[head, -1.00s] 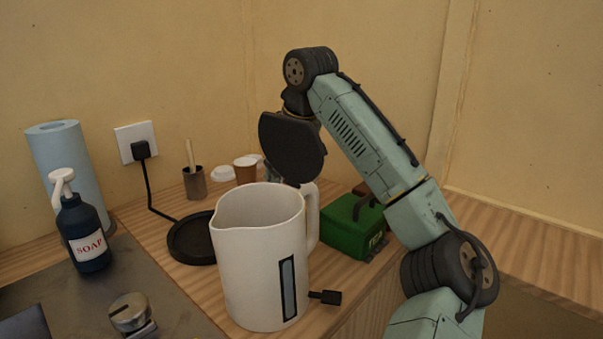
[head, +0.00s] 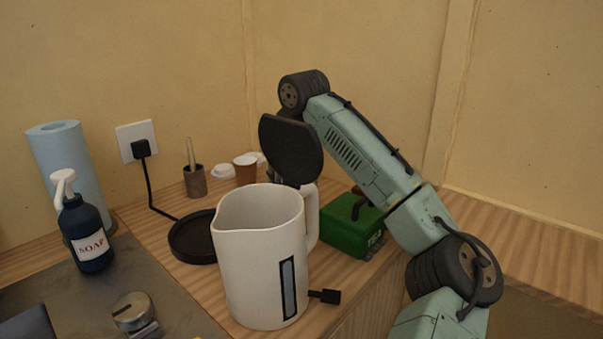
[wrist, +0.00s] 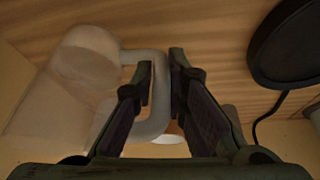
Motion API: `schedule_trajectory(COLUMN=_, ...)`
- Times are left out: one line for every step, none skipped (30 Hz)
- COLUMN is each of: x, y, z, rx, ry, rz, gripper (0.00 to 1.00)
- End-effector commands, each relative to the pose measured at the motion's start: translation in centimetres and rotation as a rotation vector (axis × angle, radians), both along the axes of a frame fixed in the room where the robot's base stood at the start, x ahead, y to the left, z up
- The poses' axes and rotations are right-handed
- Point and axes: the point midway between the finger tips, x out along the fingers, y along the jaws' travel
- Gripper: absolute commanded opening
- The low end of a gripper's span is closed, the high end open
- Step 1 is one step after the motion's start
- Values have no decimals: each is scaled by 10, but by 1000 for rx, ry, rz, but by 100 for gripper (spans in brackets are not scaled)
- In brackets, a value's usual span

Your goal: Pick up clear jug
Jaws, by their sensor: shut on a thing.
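The clear jug (wrist: 75,105) shows in the wrist view at left, see-through, with a pale round end and a grey looped handle (wrist: 153,120). My gripper (wrist: 162,68) has its two dark fingers closed on the handle, one on each side. In the head view the white kettle (head: 258,265) and its raised black lid (head: 291,150) hide the jug and most of my gripper. I cannot tell whether the jug is off the counter.
A black kettle base (head: 192,240) with a cord stands left of the kettle. A green tea box (head: 350,228) is close on the right. Walls close the back.

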Motion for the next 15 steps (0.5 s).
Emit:
schedule_trajectory(x=0, y=0, z=0, rx=0, ry=0, rz=0, gripper=4)
schedule_trajectory(x=0, y=0, z=0, rx=0, ry=0, rz=0, gripper=2)
schedule_trajectory(x=0, y=0, z=0, rx=0, ry=0, rz=0, gripper=0)
schedule_trajectory(x=0, y=0, z=0, rx=0, ry=0, rz=0, gripper=0)
schedule_trajectory(x=0, y=0, z=0, rx=0, ry=0, rz=0, gripper=0)
schedule_trajectory(x=0, y=0, z=0, rx=0, ry=0, rz=0, gripper=0)
schedule_trajectory(x=0, y=0, z=0, rx=0, ry=0, rz=0, gripper=0)
schedule_trajectory(x=0, y=0, z=0, rx=0, ry=0, rz=0, gripper=0)
schedule_trajectory(x=0, y=0, z=0, rx=0, ry=0, rz=0, gripper=0)
schedule_trajectory(x=0, y=0, z=0, rx=0, ry=0, rz=0, gripper=0)
schedule_trajectory(x=0, y=0, z=0, rx=0, ry=0, rz=0, gripper=0)
schedule_trajectory(x=0, y=0, z=0, rx=0, ry=0, rz=0, gripper=0)
schedule_trajectory(x=0, y=0, z=0, rx=0, ry=0, rz=0, gripper=0)
schedule_trajectory(x=0, y=0, z=0, rx=0, ry=0, rz=0, gripper=0)
schedule_trajectory(x=0, y=0, z=0, rx=0, ry=0, rz=0, gripper=0)
